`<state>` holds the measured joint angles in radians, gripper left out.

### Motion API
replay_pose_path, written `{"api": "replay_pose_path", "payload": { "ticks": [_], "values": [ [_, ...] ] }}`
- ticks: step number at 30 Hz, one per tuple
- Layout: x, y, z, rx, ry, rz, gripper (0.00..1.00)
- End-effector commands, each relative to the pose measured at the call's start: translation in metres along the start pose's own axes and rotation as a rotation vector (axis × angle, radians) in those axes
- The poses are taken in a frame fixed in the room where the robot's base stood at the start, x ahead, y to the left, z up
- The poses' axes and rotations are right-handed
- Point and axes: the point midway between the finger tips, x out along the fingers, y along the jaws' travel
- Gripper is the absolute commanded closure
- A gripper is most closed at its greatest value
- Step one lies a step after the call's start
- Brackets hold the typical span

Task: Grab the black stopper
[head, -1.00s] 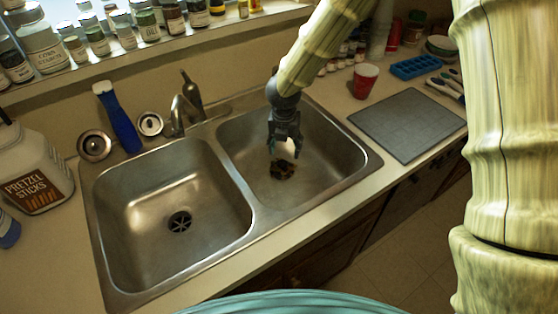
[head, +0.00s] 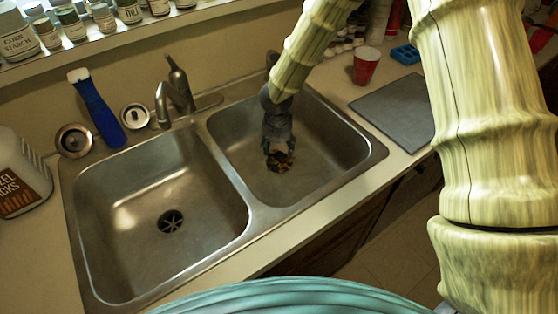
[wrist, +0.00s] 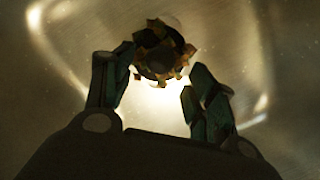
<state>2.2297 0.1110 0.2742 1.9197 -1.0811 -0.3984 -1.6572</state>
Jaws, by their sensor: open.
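The black stopper (wrist: 160,50) shows in the wrist view as a dark round piece with ragged brownish bits around its edge. It lies at the bottom of the right sink basin, and shows in the head view (head: 281,161) just below my gripper (head: 278,150). In the wrist view my gripper (wrist: 155,80) is open, its two dark fingers apart. The stopper sits just past the fingertips, nearer the left finger. I cannot tell whether that finger touches it. The gripper partly covers the stopper in the head view.
The right basin's walls (head: 340,140) surround my gripper, with the divider (head: 235,175) on its left. The left basin (head: 125,230) is empty with an open drain. A faucet (head: 175,95) stands behind. A red cup (head: 365,66) and grey mat (head: 397,110) are on the right counter.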

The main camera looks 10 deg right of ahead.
Motion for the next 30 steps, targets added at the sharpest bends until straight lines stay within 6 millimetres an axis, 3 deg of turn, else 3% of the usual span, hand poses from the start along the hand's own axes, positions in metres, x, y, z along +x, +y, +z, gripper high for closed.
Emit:
{"api": "replay_pose_path", "payload": {
  "ticks": [8,21,30],
  "values": [
    [0.012,-0.001,0.001,-0.002,0.001,-0.002,0.43],
    [0.055,0.000,0.004,-0.001,0.000,-0.001,0.43],
    [0.059,0.000,0.004,-0.002,-0.001,0.000,0.43]
  ]
}}
